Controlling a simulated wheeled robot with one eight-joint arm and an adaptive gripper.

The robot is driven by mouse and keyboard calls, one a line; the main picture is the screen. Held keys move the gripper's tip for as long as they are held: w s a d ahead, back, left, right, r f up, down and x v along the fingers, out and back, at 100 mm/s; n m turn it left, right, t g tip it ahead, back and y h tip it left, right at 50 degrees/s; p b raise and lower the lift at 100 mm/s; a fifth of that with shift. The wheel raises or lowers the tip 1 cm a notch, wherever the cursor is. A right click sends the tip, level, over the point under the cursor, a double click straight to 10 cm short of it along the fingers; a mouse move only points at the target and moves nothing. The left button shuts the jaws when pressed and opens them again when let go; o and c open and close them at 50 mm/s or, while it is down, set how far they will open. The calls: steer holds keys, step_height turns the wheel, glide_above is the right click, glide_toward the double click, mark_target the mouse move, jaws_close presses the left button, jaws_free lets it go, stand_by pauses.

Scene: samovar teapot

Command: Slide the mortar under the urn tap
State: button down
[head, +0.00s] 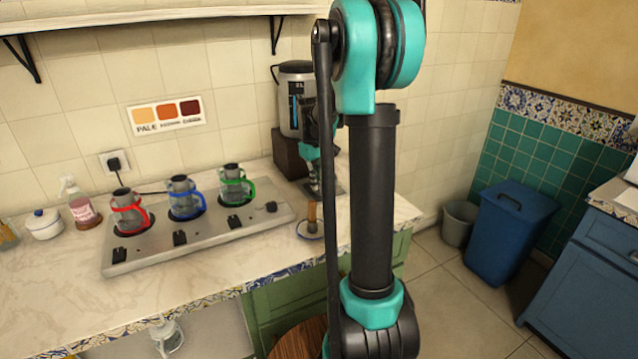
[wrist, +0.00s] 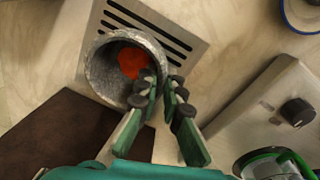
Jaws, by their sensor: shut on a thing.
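The mortar (wrist: 105,72) is a grey stone cup with orange-red stuff inside. In the wrist view it stands over the slotted metal drip plate (wrist: 195,28), covering part of its slots. My gripper (wrist: 166,84) is shut on the near right side of the mortar's wall, one finger at the inside of the rim and one outside. In the head view the urn (head: 296,88) stands at the back on a dark block (head: 287,152). My gripper there (head: 314,186) is low in front of the urn, partly behind my arm. The tap is hidden or cannot be made out.
A steel hob (head: 150,255) with red, blue and green-handled pots lies left of my gripper. A blue-rimmed saucer (head: 302,231) with a wooden-handled pestle (head: 312,215) is near the counter's front edge. The dark block (wrist: 70,140) is close beside the mortar.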

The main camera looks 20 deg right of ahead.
steer(key=shift+w, duration=0.5)
steer(key=c, duration=1.6)
jaws_free()
steer(key=shift+r, duration=0.1)
steer(key=shift+w, duration=0.1)
step_height(320, 180, up, 12)
steer(key=s+a, duration=0.1)
steer(key=shift+a, duration=0.1)
